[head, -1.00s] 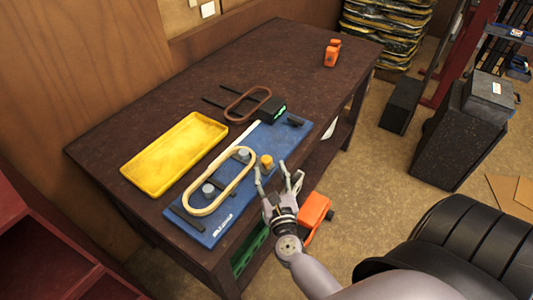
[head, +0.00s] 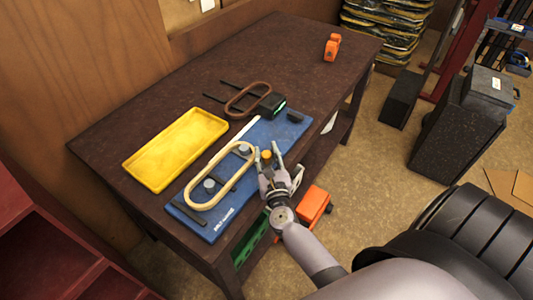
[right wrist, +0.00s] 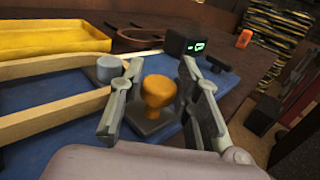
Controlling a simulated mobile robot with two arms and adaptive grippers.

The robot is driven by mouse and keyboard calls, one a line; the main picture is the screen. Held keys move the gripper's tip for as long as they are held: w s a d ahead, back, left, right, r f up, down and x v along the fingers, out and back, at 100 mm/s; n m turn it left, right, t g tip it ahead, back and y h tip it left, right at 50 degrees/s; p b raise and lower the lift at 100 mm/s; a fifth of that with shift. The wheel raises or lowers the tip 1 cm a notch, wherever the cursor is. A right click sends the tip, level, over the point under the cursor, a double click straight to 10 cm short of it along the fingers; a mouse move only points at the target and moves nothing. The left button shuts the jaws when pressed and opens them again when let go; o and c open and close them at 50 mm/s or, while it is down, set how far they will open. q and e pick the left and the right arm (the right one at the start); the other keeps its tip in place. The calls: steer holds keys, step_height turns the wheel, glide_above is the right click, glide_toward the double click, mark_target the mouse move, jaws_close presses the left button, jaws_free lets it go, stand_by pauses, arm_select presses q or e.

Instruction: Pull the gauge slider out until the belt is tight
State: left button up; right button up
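The blue gauge board (head: 215,222) lies on the dark table. A cream belt (head: 193,186) loops around two grey pulleys; the lower-left one (head: 209,184) and the upper-right one (head: 244,148) show inside it. The yellow-orange slider knob (head: 267,155) stands beside the upper-right pulley. In the right wrist view the knob (right wrist: 158,91) sits on a dark base, between the two fingers. My right gripper (head: 270,150) is open around the knob, with gaps on both sides. How tight the belt is I cannot tell. My left gripper is not in view.
A yellow tray (head: 176,149) lies left of the board. A brown belt (head: 247,100) and a black box with a green display (head: 271,104) are behind it. An orange object (head: 332,47) stands at the far table end. The table's far middle is clear.

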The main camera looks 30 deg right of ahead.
jaws_close()
stand_by(0.3)
steer(key=d, duration=0.1)
steer(key=w+d, duration=0.1)
steer(key=shift+d+b, duration=0.3)
steer(key=shift+b, duration=0.05)
steer(key=shift+w+d, duration=0.1)
steer(key=shift+d, duration=0.1)
steer(key=shift+o, duration=2.2)
jaws_free()
